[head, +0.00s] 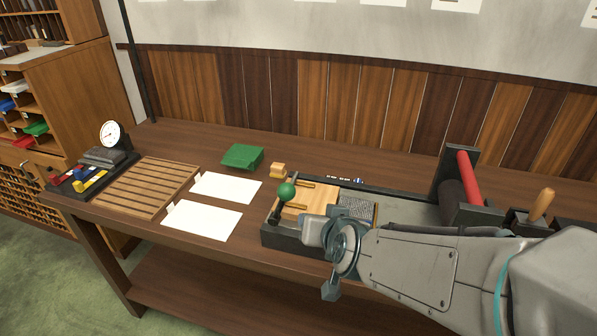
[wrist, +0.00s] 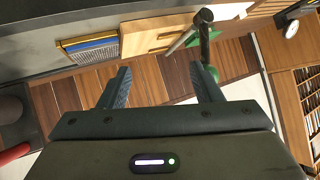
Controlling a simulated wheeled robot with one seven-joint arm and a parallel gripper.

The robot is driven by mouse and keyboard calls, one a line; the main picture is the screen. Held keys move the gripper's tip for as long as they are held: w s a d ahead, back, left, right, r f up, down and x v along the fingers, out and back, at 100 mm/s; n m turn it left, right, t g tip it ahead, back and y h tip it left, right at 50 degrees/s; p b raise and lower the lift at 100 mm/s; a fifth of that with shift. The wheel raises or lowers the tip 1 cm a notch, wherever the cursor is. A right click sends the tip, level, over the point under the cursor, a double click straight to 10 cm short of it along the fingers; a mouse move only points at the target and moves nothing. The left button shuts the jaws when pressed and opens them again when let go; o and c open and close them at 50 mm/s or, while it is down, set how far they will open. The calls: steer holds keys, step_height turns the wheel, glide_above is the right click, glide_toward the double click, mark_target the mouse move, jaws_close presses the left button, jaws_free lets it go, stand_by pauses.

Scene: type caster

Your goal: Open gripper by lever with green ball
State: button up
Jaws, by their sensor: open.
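The green ball (head: 287,191) tops a short dark lever (head: 275,211) at the left end of the caster bed (head: 285,240), beside a pale wooden block (head: 311,203). In the head view my arm covers the front right of the caster, and I cannot make out the fingers clearly.
A red roller (head: 468,178) stands at the caster's right. The wood-panelled wall (head: 268,95) stands behind the bench.

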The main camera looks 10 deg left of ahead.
mark_target(287, 186)
steer(key=s+a+r+m+t+h+b, duration=0.1)
steer(key=s+a+m+t+h, duration=0.15)
steer(key=s+a+t, duration=0.4)
steer(key=shift+n+t, duration=0.25)
steer(key=shift+t, duration=0.3)
steer(key=w, duration=0.5)
steer(key=w+a+p, duration=0.1)
steer(key=w, duration=0.3)
steer(key=w+a+p, duration=0.1)
steer(key=w, duration=0.4)
steer(key=shift+w+a, duration=0.2)
steer(key=shift+w, duration=0.15)
steer(key=shift+r, duration=0.1)
jaws_close()
steer(key=shift+h, duration=0.25)
